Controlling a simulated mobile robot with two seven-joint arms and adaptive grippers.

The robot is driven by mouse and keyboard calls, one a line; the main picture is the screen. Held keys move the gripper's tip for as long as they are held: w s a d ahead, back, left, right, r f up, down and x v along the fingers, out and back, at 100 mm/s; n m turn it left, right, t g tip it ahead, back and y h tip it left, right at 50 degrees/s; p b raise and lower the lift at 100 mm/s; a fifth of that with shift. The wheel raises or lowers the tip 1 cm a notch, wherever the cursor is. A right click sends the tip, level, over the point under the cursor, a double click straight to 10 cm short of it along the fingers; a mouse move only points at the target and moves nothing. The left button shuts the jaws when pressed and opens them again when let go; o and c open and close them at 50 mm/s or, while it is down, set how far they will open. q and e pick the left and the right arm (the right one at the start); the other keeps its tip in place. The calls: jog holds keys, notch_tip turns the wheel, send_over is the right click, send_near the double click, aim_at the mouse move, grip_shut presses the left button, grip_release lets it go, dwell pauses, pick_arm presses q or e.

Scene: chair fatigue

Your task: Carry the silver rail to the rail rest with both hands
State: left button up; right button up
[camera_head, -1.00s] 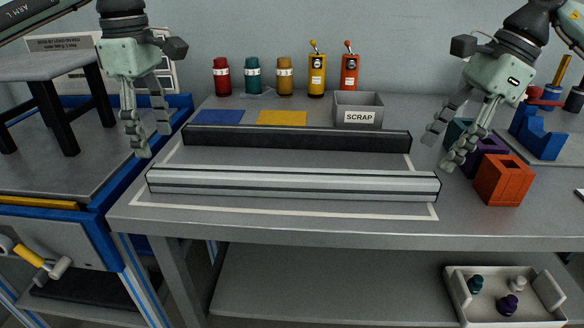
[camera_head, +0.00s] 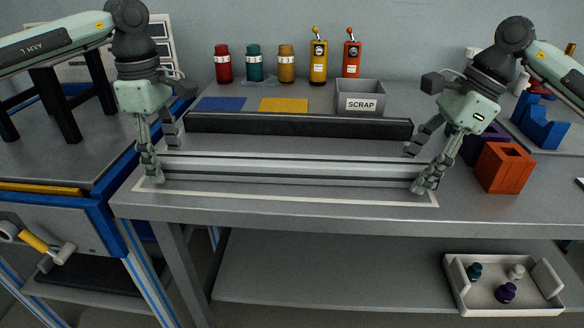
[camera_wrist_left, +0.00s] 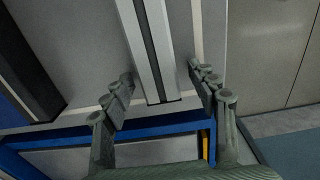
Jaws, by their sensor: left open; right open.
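The silver rail (camera_head: 300,173) lies lengthwise on the workbench, inside a white outline. My left gripper (camera_head: 165,163) is lowered over the rail's left end, with one finger in front and one behind. In the left wrist view the rail (camera_wrist_left: 150,45) runs between the open fingers (camera_wrist_left: 160,74), with a gap visible on both sides. My right gripper (camera_head: 416,171) is lowered at the rail's right end, open, with one finger in front and one behind. A long dark bar (camera_head: 300,127) lies parallel behind the rail; I cannot tell whether it is the rail rest.
The grey SCRAP bin (camera_head: 360,97), blue mat (camera_head: 221,104) and yellow mat (camera_head: 284,105) are behind the dark bar. An orange open box (camera_head: 503,168) stands close right of my right gripper. A grey table with a blue frame (camera_head: 112,170) adjoins at left.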

pick_arm(q)
grip_shut()
pick_arm(e)
grip_shut()
dwell(0.4)
